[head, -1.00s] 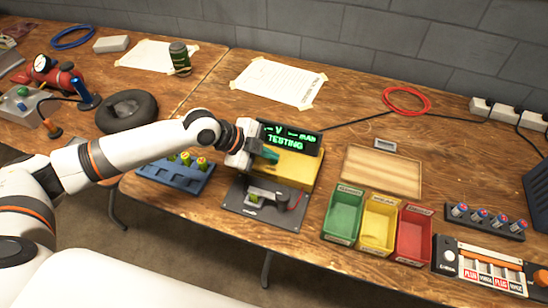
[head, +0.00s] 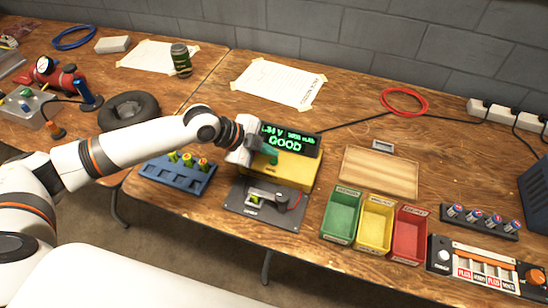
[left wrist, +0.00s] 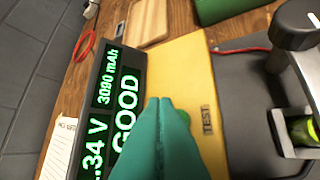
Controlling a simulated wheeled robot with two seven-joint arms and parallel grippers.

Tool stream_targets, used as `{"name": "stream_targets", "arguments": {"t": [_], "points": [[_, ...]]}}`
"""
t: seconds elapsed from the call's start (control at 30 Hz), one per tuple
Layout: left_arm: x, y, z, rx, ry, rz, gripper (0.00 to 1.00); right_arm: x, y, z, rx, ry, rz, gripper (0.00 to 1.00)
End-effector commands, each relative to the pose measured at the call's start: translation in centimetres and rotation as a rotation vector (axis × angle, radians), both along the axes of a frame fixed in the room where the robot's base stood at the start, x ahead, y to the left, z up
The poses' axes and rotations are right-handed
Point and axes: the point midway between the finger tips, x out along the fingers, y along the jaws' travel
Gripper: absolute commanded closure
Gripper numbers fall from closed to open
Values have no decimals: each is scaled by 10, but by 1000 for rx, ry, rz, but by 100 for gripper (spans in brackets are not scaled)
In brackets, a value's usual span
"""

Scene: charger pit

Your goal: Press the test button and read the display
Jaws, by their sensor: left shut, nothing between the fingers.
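The yellow tester (head: 298,172) stands on the bench, with its black display (head: 308,148) lit in green letters reading GOOD. In the left wrist view the display (left wrist: 118,68) shows ".34 V", "3090 mAh" and GOOD; the first digit is cut off. My left gripper (head: 270,156) is shut and empty over the tester's yellow top. In the left wrist view its teal fingers (left wrist: 165,102) partly cover the green button (left wrist: 186,116), beside the TEST label (left wrist: 207,119). Contact with the button cannot be told. A green cell (left wrist: 303,130) sits in the holder (head: 262,207) in front of the tester.
A blue rack (head: 178,176) with several cells stands left of the tester. Green (head: 342,217), yellow (head: 375,224) and red bins (head: 410,234) stand to the right. A wooden board (head: 380,172) and a red cable coil (head: 404,101) lie behind them.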

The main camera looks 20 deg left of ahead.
Motion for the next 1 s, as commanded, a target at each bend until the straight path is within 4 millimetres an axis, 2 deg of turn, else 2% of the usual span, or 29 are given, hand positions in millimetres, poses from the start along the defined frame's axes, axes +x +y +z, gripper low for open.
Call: {"name": "stream_targets", "arguments": {"t": [0.1,0.4,1.0], "points": [[0,0,17,0,-1,1,100,0,0,15,0,0,0,100],[0,0,45,-1,0,-1,100,0,0,41,0,0,0,100],[0,0,45,0,0,0,100,0,0,41,0,0,1,100]]}}
